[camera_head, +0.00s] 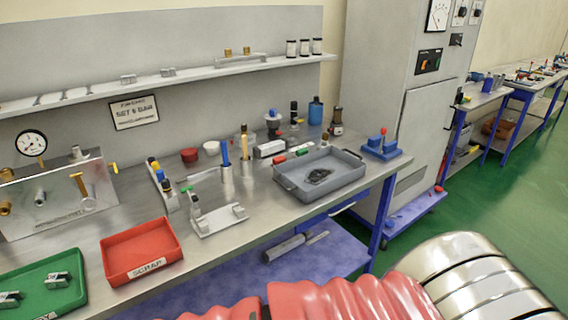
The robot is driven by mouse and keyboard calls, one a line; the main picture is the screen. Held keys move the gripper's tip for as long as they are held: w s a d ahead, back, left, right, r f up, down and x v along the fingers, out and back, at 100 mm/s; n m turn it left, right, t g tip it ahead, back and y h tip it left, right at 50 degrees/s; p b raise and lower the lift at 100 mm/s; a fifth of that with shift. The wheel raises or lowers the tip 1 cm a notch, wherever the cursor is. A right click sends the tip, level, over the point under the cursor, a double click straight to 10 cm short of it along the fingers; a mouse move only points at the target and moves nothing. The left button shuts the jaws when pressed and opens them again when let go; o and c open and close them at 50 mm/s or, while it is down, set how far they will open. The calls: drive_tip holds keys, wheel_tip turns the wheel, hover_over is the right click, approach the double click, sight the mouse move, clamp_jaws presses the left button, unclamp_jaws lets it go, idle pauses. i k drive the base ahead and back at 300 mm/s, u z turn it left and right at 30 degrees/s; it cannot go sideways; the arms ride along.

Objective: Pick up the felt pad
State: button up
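I cannot make out a thing that is clearly the felt pad. A dark, flat, crumpled-looking piece (319,176) lies in the grey tray (347,184) on the right part of the metal bench; I cannot tell if it is felt. My gripper is not in view. Red ribbed and silver parts fill the bottom right of the picture and look like my own arm.
The bench (215,245) also bears a red tray labelled scrap (142,252), a green tray (40,290) with metal parts, a white fixture (219,219), tool cups (227,184) and a blue block (382,148). A grey cabinet (405,110) stands behind. Green floor is clear at right.

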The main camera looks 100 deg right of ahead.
sight(279, 159)
drive_tip(key=z, duration=0.05)
drive_tip(key=k, duration=2.3)
drive_tip(key=z, duration=1.6)
drive_tip(key=i, duration=0.8)
